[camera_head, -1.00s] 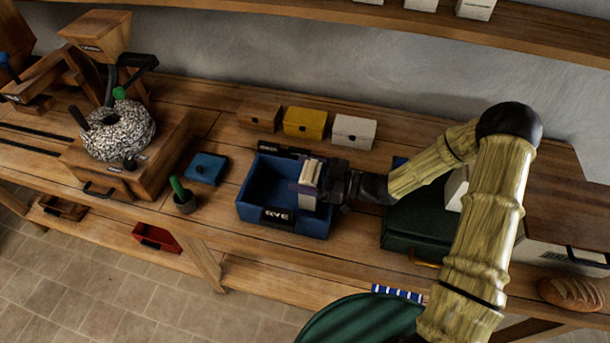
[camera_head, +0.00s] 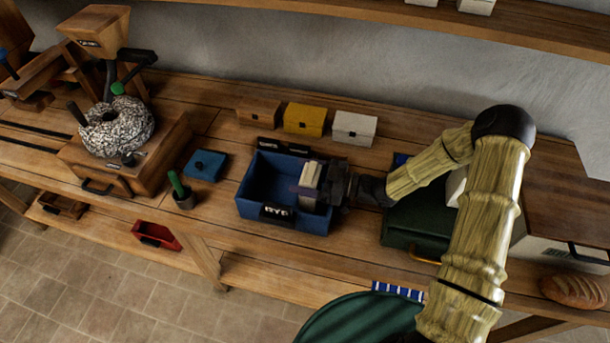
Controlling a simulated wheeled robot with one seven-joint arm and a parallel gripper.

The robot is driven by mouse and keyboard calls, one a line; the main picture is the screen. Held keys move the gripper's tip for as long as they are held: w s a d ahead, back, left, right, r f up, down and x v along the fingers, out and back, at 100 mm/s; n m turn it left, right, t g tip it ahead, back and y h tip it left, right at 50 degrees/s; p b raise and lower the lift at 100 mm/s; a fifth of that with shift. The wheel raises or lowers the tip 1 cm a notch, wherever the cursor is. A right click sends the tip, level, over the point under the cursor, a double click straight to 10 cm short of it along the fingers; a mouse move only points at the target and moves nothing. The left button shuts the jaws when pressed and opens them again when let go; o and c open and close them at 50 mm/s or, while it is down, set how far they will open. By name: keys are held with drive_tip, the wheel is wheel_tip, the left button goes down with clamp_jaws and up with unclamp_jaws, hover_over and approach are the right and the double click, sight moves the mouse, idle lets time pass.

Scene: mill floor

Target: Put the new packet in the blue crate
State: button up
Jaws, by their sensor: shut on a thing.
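The blue crate (camera_head: 256,210) stands open on the bench near the middle, with a dark label reading "RYE" on its front. My gripper (camera_head: 318,186) comes in from the right and is shut on a pale packet (camera_head: 311,174). The packet is upright at the right side of the crate's opening. Its lower part is partly hidden by the gripper's dark fingers, so I cannot tell whether it touches the crate's floor. The left part of the crate's inside looks empty.
Small brown, yellow (camera_head: 304,119) and white (camera_head: 354,128) boxes stand behind the crate. A stone mill (camera_head: 117,125) is further left. A dark green box (camera_head: 408,232) stands right.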

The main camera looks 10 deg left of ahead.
sight(321, 177)
drive_tip(key=o, duration=1.2)
drive_tip(key=shift+f, duration=0.1)
drive_tip(key=shift+o, duration=0.2)
drive_tip(key=shift+r+p, duration=0.8)
drive_tip(key=d+b, duration=0.1)
drive_tip(key=d, duration=0.3)
drive_tip(key=d+b, duration=0.1)
drive_tip(key=d, duration=0.2)
drive_tip(key=shift+s+f+b, duration=0.2)
drive_tip(key=shift+f+b, duration=0.05)
drive_tip(key=shift+b, duration=0.05)
drive_tip(key=shift+d+r, duration=0.1)
drive_tip(key=shift+d, duration=0.15)
